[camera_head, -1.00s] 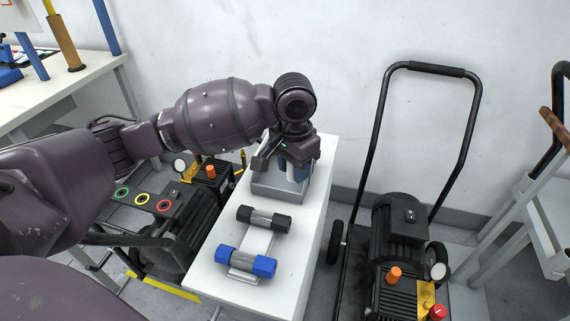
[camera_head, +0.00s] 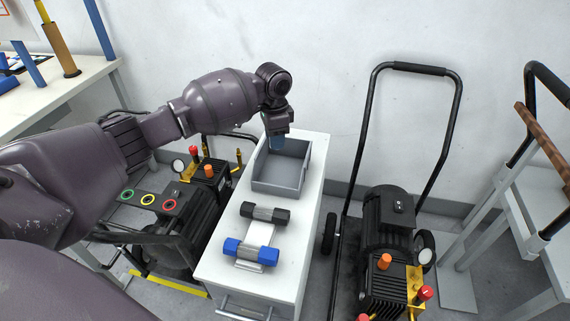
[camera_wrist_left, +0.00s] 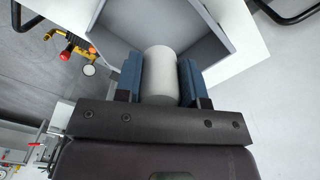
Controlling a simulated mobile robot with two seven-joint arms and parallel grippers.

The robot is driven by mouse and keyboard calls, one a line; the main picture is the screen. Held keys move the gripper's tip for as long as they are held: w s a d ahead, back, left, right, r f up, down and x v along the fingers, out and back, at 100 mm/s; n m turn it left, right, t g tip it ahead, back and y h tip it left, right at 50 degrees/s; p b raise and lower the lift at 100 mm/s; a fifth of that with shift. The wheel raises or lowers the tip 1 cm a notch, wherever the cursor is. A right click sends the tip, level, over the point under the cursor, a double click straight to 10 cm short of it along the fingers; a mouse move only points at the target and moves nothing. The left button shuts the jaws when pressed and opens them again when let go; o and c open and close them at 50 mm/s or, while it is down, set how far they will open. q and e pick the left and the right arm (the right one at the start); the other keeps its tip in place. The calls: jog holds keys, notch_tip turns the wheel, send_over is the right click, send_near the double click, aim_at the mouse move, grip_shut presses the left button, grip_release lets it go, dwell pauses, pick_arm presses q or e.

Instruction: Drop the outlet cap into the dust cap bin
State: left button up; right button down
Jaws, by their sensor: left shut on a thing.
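The outlet cap is a pale grey cylinder (camera_wrist_left: 160,74) between the blue fingers of my left gripper (camera_wrist_left: 160,82) in the left wrist view. In the head view my left gripper (camera_head: 277,143) points down over the far left part of the open grey bin (camera_head: 278,188), and the cap is hidden there. The bin sits on the white cabinet and its visible floor is bare. In the left wrist view the bin wall (camera_wrist_left: 212,28) shows behind the cap. My right gripper is not in view.
Two capped cylinders, one black-ended (camera_head: 265,213) and one blue-ended (camera_head: 250,252), lie on a holder on the white cabinet (camera_head: 220,265), in front of the bin. Black machines on carts stand left and right (camera_head: 390,235). A white wall is behind.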

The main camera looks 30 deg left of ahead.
pick_arm(q)
notch_tip(320, 180, down, 5)
jog(key=b, duration=0.3)
jog(key=shift+f, duration=0.55)
jog(key=shift+r, duration=0.15)
jog(key=o, duration=1)
jog(key=shift+c, duration=0.2)
